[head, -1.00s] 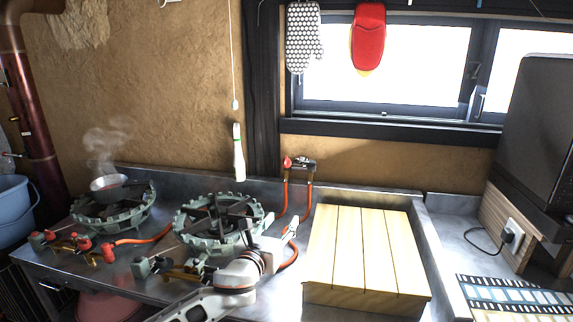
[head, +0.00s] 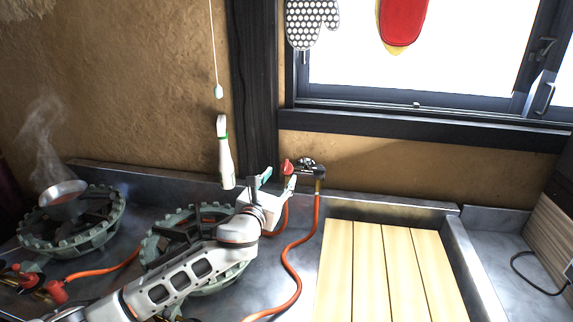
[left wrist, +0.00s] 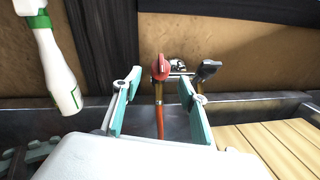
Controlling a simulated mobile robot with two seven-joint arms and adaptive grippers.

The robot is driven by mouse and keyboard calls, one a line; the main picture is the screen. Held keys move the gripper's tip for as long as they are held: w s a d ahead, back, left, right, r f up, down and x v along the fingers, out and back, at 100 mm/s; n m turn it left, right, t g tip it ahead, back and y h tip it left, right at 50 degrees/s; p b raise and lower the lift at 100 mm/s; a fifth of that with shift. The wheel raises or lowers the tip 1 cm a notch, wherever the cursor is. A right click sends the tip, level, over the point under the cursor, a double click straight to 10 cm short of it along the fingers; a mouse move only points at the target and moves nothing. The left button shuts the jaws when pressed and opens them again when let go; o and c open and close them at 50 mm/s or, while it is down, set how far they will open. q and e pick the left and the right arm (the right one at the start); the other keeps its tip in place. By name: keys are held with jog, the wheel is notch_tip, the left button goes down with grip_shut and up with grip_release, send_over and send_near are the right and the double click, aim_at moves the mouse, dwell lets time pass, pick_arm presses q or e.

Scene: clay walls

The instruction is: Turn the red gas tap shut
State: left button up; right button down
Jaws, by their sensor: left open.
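The red gas tap (head: 287,167) sits on a metal fitting on the clay wall, left of a black tap (head: 319,171). In the left wrist view the red tap (left wrist: 161,67) stands upright between my fingers in the picture, beyond their tips. An orange hose runs down below it. My left gripper (head: 277,181) is open and empty, just in front of and below the red tap; its teal-padded fingers (left wrist: 157,100) are spread in the left wrist view. I see no contact with the tap. My right gripper is not in view.
A white bottle with a green band (head: 225,155) is close left of my gripper. A burner (head: 190,240) lies under my left arm; a steaming pan (head: 64,194) is on another. A slatted wooden board (head: 385,270) lies at right.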

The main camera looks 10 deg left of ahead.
aim_at(284, 172)
pick_arm(q)
jog(key=w, duration=0.3)
jog(key=w+b, duration=0.1)
jog(key=w, duration=0.1)
jog(key=shift+w+d, duration=0.3)
jog(key=shift+d, duration=0.1)
jog(key=shift+w, duration=0.5)
jog(key=c, duration=1.1)
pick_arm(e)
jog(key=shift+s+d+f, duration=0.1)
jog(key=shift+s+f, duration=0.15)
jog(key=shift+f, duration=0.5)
